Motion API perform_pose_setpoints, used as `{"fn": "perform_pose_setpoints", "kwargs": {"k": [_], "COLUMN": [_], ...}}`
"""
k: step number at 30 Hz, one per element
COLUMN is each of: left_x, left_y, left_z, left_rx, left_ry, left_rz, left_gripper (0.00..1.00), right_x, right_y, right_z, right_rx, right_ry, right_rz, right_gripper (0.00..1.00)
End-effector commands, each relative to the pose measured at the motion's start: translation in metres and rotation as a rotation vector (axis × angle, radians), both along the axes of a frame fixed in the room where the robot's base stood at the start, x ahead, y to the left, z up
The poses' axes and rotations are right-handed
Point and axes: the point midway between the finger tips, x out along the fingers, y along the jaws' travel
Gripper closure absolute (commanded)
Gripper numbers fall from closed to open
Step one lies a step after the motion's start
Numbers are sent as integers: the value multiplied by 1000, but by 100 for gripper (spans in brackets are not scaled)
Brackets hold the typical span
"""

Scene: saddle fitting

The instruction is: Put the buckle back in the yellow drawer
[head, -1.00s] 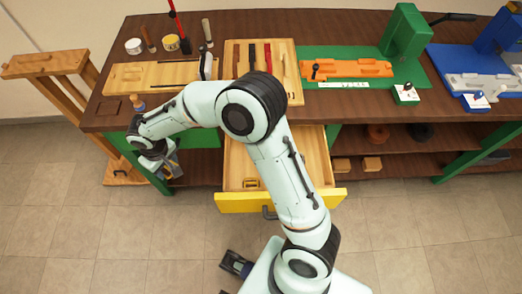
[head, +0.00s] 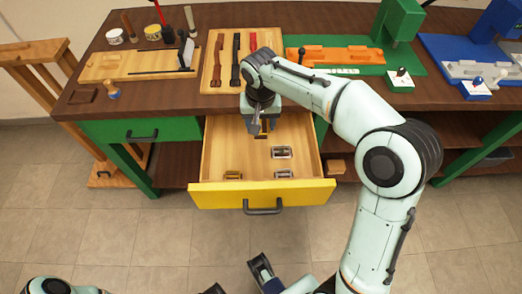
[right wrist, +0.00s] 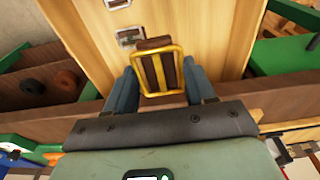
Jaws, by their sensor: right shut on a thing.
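The gold buckle (right wrist: 159,72) is between the fingers of my right gripper (right wrist: 162,88) in the right wrist view. Brown shows through its frame; I cannot tell whether that is a strap or something behind. In the head view my right gripper (head: 262,127) points down over the back part of the open yellow drawer (head: 262,194), and the held buckle is mostly hidden there. Two silver buckles (head: 281,152) and another gold buckle (head: 232,175) lie in the drawer. My left gripper (head: 263,268) is low in front of the drawer, its jaws unclear.
The wooden workbench (head: 150,98) overhangs the drawer's back. On it are a board with leather straps (head: 236,60), an orange fixture (head: 340,56), a green press (head: 400,25) and a blue press (head: 490,30). The drawer's middle and left floor are mostly bare.

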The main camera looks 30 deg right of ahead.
Motion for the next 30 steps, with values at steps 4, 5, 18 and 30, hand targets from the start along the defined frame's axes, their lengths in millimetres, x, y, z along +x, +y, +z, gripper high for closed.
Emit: {"fn": "perform_pose_setpoints", "kwargs": {"k": [4, 5, 18, 30], "left_x": [2, 3, 11, 23], "left_y": [0, 0, 0, 5], "left_z": [-7, -8, -23, -36], "left_rx": [1, 1, 5, 20], "left_ry": [-8, -11, -37, -72], "left_rz": [2, 2, 8, 21], "left_gripper": [35, 35, 35, 35], "right_x": [-2, -1, -1, -1], "right_y": [-1, -1, -1, -1], "right_z": [-32, -41, -133, -187], "right_rx": [0, 0, 0, 0], "right_ry": [6, 6, 2, 2], "right_rz": [-6, -5, -4, -4], "right_gripper": [81, 81, 81, 81]}}
